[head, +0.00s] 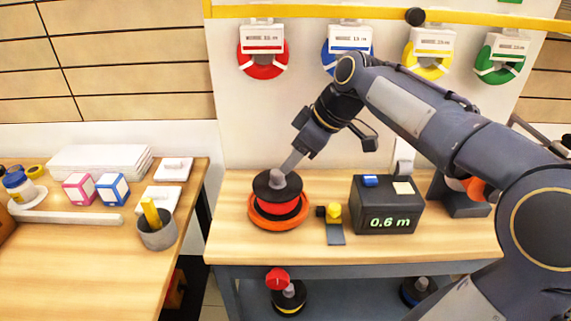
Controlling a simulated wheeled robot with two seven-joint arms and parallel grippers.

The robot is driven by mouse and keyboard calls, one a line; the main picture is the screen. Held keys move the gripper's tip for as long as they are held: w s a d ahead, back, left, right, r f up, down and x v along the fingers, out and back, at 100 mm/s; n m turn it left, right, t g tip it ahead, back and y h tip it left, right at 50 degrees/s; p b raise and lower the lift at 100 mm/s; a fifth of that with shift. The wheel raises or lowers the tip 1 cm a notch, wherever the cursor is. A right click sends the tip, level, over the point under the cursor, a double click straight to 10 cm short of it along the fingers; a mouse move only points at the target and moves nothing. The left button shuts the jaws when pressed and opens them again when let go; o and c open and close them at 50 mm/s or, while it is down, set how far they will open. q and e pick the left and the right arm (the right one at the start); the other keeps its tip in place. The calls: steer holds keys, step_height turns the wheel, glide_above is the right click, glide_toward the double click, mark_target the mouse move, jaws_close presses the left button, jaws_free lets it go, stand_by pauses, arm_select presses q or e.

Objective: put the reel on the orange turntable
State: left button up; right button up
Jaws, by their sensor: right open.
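The reel (277,208), with a black top flange, red winding and grey hub, stands upright on the orange turntable (262,222). The turntable's orange rim shows around and below it. My right gripper (286,168) is open, with its fingers pointing down at the hub of the reel. From this view I cannot tell whether the fingers touch the hub. My left gripper is not in view.
A dark box (388,215) reading 0.6 m and a small yellow-topped device (333,216) stand right of the turntable. Coloured coils (262,73) hang behind. A side table (90,255) at left holds a grey cup (158,236). More reels (289,303) sit on the lower shelf.

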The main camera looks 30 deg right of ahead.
steer(key=v, duration=0.6)
steer(key=s+a+f+m, duration=0.4)
steer(key=s+a+f, duration=0.2)
steer(key=s+f, duration=0.2)
steer(key=s+a+f+m, duration=0.5)
steer(key=s+f, duration=0.3)
steer(key=f, duration=0.2)
steer(key=shift+s+a+f+t+p, duration=0.3)
steer(key=shift+s+a+p, duration=0.05)
steer(key=shift+s+a, duration=0.05)
steer(key=shift+r, duration=0.1)
